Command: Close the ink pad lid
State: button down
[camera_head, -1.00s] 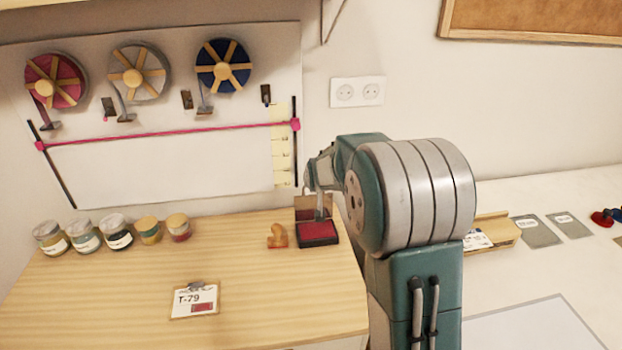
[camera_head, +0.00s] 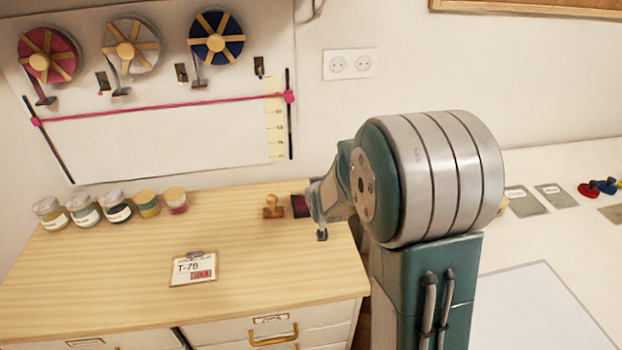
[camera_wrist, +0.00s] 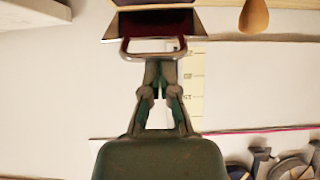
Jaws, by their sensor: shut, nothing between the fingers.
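The ink pad (camera_head: 300,206) is a small dark red and black box near the back right of the wooden worktop, partly hidden by my arm in the head view. In the wrist view I see its dark red part (camera_wrist: 150,24), with a metal-edged rim and a metal loop (camera_wrist: 124,50). The lid's angle is not clear from these frames. My gripper (camera_head: 322,236) is in front of the pad, near the worktop's right edge. In the wrist view my gripper (camera_wrist: 159,70) is shut and empty, its tips just by the loop; whether they touch it cannot be told.
A wooden stamp (camera_head: 273,208) stands left of the pad. A clipboard tag (camera_head: 195,267) lies on the worktop (camera_head: 100,290). Several jars (camera_head: 116,208) line the back left. The wall board with ribbon spools (camera_head: 215,38) is behind.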

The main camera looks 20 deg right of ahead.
jog(key=s+f, duration=0.1)
jog(key=f, duration=0.1)
jog(key=shift+s+f, duration=0.3)
jog(key=shift+s, duration=0.05)
jog(key=shift+s+a+f, duration=0.15)
jog(key=shift+s+f, duration=0.15)
jog(key=shift+f, duration=0.35)
jog(key=shift+s+a+f, duration=0.1)
jog(key=shift+s+f, duration=0.15)
jog(key=shift+f, duration=0.4)
jog(key=shift+s, duration=0.1)
jog(key=shift+s+a+r, duration=0.1)
jog(key=shift+s+r, duration=0.2)
jog(key=shift+s, duration=0.35)
jog(key=v, duration=0.7)
jog(key=shift+s, duration=0.15)
jog(key=shift+a+r, duration=0.1)
